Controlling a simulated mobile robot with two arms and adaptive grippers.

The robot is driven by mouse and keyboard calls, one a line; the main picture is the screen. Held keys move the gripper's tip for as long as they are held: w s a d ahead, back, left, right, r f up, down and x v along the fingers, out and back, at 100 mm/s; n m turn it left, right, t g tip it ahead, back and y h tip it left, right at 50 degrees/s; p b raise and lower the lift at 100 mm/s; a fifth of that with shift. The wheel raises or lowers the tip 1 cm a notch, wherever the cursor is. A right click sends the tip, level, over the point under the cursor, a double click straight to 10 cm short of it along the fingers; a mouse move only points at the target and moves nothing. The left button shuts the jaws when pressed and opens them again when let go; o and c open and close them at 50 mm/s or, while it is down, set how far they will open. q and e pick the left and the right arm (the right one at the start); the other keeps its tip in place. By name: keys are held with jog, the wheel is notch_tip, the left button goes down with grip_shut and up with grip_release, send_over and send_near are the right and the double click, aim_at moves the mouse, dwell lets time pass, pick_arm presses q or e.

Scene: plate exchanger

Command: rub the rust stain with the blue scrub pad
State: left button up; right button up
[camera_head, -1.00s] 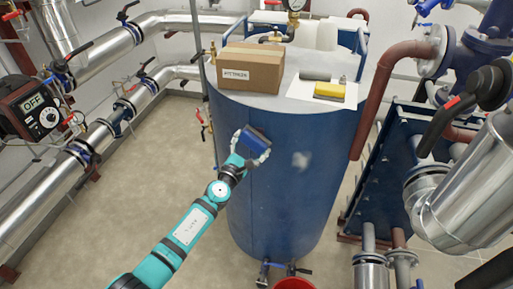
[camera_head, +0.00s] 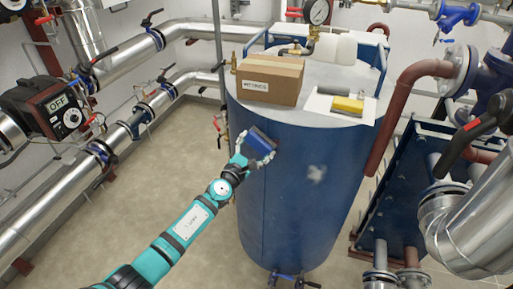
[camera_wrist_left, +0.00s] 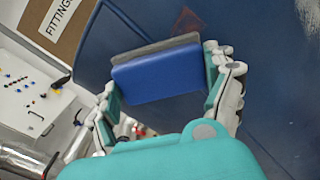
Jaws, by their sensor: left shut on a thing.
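The blue scrub pad (camera_head: 262,143), a blue block with a grey face, is held between the fingers of my left gripper (camera_head: 253,154). In the left wrist view the fingers grip the pad (camera_wrist_left: 157,76) at its two ends, with its grey face toward the blue tank (camera_head: 290,210). A reddish-brown rust stain (camera_wrist_left: 187,22) shows on the tank just beyond the pad's grey edge, partly hidden by it. I cannot make the stain out in the head view. Whether the pad touches the tank is unclear. My right gripper is not in view.
On the tank top stand a labelled cardboard box (camera_head: 270,80) and a yellow block (camera_head: 347,104) on a white sheet. A pale patch (camera_head: 316,173) marks the tank's side. Pipes run along the left, and a blue plate unit (camera_head: 405,190) stands at right.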

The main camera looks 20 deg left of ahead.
aim_at(275, 146)
pick_arm(q)
jog(key=shift+s+d+p, duration=0.2)
jog(key=shift+d+p, duration=0.1)
jog(key=shift+d, duration=0.6)
jog(key=shift+s+d+p, duration=0.15)
jog(key=shift+d+p, duration=0.15)
jog(key=shift+d, duration=0.55)
jog(key=shift+s+d+p, duration=0.2)
jog(key=shift+d+p, duration=0.1)
jog(key=shift+d, duration=0.6)
jog(key=shift+s+d, duration=0.25)
jog(key=shift+d, duration=0.95)
jog(key=shift+w+a+b, duration=0.25)
jog(key=shift+a+b, duration=0.05)
jog(key=shift+a, duration=1)
jog(key=shift+w+a+b, duration=0.3)
jog(key=shift+a+b, duration=0.05)
jog(key=shift+a, duration=0.9)
jog(key=shift+w+a+b, duration=0.25)
jog(key=shift+a+b, duration=0.05)
jog(key=shift+a, duration=1)
jog(key=shift+s+p, duration=0.35)
jog(key=shift+s, duration=0.25)
jog(key=p+v, duration=0.1)
jog(key=v, duration=0.2)
jog(key=shift+s+a, duration=0.15)
jog(key=shift+s, duration=0.15)
jog(key=shift+s+a, duration=0.1)
jog(key=shift+s, duration=0.55)
